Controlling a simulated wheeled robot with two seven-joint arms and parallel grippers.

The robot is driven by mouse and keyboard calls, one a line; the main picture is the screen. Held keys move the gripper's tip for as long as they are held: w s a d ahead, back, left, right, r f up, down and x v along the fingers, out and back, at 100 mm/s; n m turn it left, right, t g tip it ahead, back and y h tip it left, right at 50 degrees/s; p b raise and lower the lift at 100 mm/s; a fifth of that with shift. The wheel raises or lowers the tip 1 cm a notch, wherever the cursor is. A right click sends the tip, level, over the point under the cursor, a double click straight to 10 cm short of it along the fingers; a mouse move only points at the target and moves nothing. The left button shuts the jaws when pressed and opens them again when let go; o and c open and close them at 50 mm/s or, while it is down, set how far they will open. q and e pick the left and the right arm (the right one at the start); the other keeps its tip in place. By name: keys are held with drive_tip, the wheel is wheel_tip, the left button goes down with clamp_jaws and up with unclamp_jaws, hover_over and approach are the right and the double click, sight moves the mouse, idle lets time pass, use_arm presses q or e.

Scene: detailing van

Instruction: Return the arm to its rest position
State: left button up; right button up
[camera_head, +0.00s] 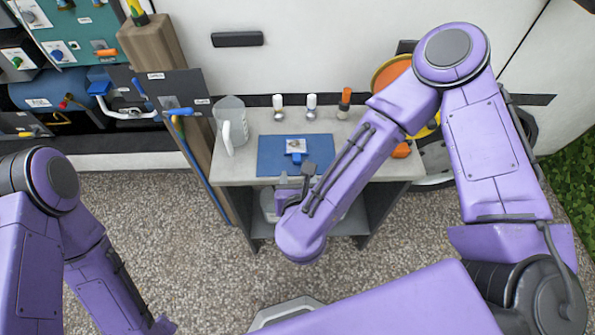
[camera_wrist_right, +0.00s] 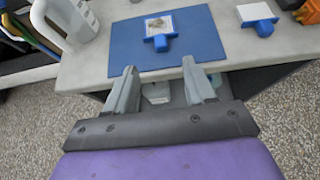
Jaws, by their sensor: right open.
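My right arm reaches across the head view from the right, its forearm over the front right of the workbench (camera_head: 235,172). My right gripper (camera_head: 296,182) is partly hidden by its own wrist there. In the right wrist view its two fingers (camera_wrist_right: 160,78) stand apart with nothing between them, at the bench's front edge below the blue mat (camera_wrist_right: 122,48). A blue-handled tool with a white, stained face (camera_head: 295,146) lies on the mat, apart from the fingers. My left arm shows at the lower left; its gripper is not visible.
Another blue-handled tool (camera_wrist_right: 257,15) lies right of the mat. An orange round object (camera_head: 389,73) is behind my right arm. Gravel floor is open at left.

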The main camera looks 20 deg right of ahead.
drive_tip(key=shift+s, duration=0.1)
idle(0.4)
drive_tip(key=s+f+n+g+y, duration=0.35)
drive_tip(key=f+n, duration=0.55)
drive_tip(key=n, duration=1)
drive_tip(key=s+d+f+n+g+h, duration=0.1)
drive_tip(key=s+d+f+n+g, duration=0.1)
drive_tip(key=s+d+f+n, duration=0.3)
drive_tip(key=s+d+f+n+g+h, duration=0.2)
drive_tip(key=s+d+f+n, duration=0.4)
drive_tip(key=d, duration=0.7)
drive_tip(key=s+n+g, duration=0.1)
drive_tip(key=s+n, duration=0.1)
drive_tip(key=s, duration=0.2)
drive_tip(key=shift+d, duration=0.25)
